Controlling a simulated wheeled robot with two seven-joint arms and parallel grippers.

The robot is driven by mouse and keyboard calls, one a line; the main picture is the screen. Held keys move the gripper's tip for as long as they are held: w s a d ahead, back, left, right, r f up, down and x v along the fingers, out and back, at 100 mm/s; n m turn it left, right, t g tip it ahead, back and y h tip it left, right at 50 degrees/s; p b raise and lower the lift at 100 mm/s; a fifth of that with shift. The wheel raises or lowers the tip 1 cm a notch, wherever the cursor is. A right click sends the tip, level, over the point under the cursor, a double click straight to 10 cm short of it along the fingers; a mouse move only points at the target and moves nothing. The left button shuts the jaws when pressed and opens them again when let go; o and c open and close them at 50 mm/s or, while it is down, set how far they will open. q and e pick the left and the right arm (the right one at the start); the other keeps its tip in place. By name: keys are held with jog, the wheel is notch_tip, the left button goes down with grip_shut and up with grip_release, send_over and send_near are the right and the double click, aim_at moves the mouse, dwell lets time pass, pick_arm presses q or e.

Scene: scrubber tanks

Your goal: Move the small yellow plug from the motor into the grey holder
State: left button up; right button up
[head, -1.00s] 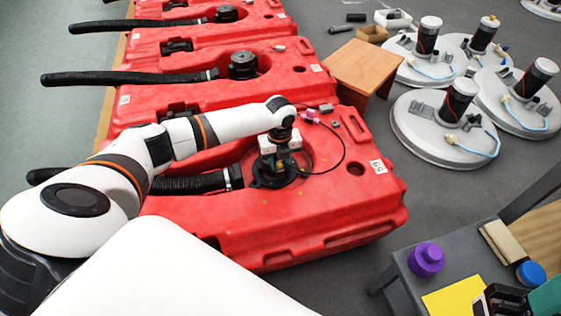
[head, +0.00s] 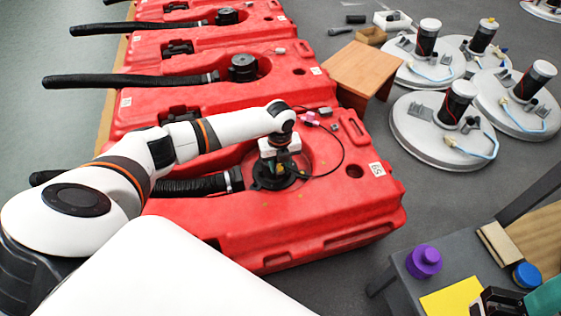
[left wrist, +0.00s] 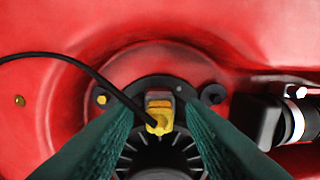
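The small yellow plug (left wrist: 159,120) sits at the black motor (left wrist: 157,150) with a black cable running to it, in the left wrist view. My left gripper (left wrist: 161,104) has its green fingers on either side of the plug, with gaps showing; it is open. In the head view the left gripper (head: 279,166) points down over the motor (head: 262,183) on the nearest red tank (head: 300,220). A small grey block (head: 326,112) on the tank's far edge may be the grey holder; I cannot tell. My right gripper (head: 500,301) is partly cut off at the lower right; its opening is unclear.
The cable loops across the tank near a pink part (head: 310,119). A black hose (head: 195,185) lies left of the motor. A grey table (head: 400,282) with a purple cap (head: 424,261) stands at the lower right. White discs (head: 430,143) lie on the floor.

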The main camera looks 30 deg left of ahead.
dwell(0.3)
pick_arm(q)
grip_shut()
jog(key=o, duration=0.8)
grip_release()
